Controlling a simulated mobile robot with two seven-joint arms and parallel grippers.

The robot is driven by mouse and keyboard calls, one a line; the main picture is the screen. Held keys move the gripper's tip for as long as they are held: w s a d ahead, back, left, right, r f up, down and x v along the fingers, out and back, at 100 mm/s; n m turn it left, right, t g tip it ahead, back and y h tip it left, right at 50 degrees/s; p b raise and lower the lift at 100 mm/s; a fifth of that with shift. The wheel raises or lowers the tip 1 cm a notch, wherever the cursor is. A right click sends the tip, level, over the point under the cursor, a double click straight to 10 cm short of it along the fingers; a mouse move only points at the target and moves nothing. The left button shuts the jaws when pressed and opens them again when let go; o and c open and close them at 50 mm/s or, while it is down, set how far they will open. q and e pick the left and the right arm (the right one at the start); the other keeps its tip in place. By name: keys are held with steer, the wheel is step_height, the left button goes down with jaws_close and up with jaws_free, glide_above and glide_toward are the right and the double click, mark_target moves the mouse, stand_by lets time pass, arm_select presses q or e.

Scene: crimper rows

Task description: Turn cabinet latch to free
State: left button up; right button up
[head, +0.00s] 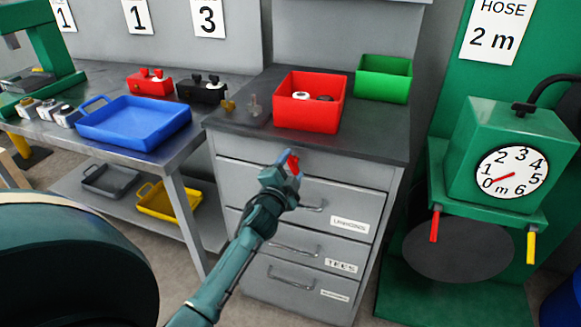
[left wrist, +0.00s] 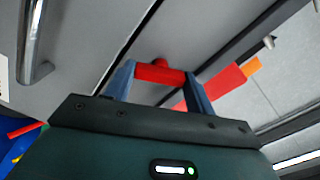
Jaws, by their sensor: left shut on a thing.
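The cabinet (head: 228,170) is grey with several labelled drawers and a dark top. Its latch (head: 293,164) is a small red handle at the upper front, above the top drawer's handle. In the left wrist view the red latch (left wrist: 160,73) lies crosswise between the two blue fingers. My left gripper (head: 290,168) is shut on the latch; it also shows in the left wrist view (left wrist: 160,80). The latch's pivot is partly hidden by the fingers. My right gripper is not in view.
A red bin (head: 318,115) and a green bin (head: 384,80) stand on the cabinet top. A blue tray (head: 135,135) sits on the bench at left. A green hose machine (head: 510,140) with a dial stands at right. Drawer handles (head: 292,249) stick out below my gripper.

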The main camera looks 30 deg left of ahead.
arm_select(q)
steer(key=m, duration=0.5)
steer(key=shift+m, duration=0.4)
stand_by(0.3)
steer(key=o, duration=1)
steer(key=shift+s, duration=0.1)
steer(key=shift+b+v, duration=0.5)
steer(key=shift+v, duration=6.05)
steer(key=shift+f, duration=0.1)
